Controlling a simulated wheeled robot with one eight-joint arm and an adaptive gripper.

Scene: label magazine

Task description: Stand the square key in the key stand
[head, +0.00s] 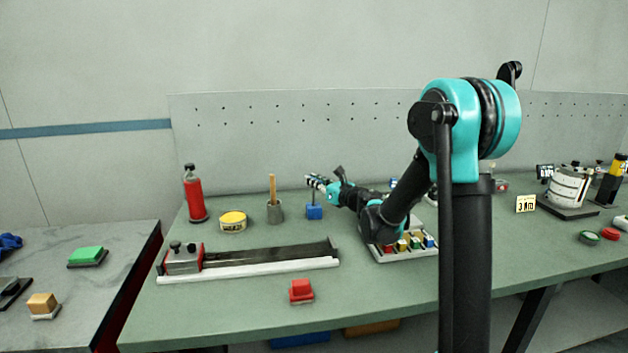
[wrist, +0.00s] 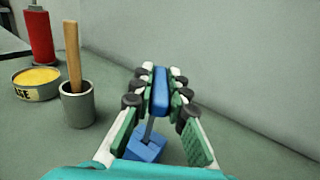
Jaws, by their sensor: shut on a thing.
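The square key has a blue handle (wrist: 160,92) and a thin grey shaft (wrist: 149,128). My gripper (wrist: 158,88) is shut on the handle, with a finger on each side. In the head view my gripper (head: 318,182) is at the back of the green table. The key stand is a small blue block (head: 315,212) directly below it, also seen in the wrist view (wrist: 146,148). The shaft points down to the top of the stand, and its lower end meets the block there. I cannot tell how deep the tip sits in it.
Left of the stand are a grey cup (head: 274,212) with a wooden stick, a yellow tin (head: 233,221) and a red bottle (head: 195,196). A long rail (head: 250,269) and a red block (head: 301,291) lie in front. A tray (head: 405,255) of coloured blocks is at right.

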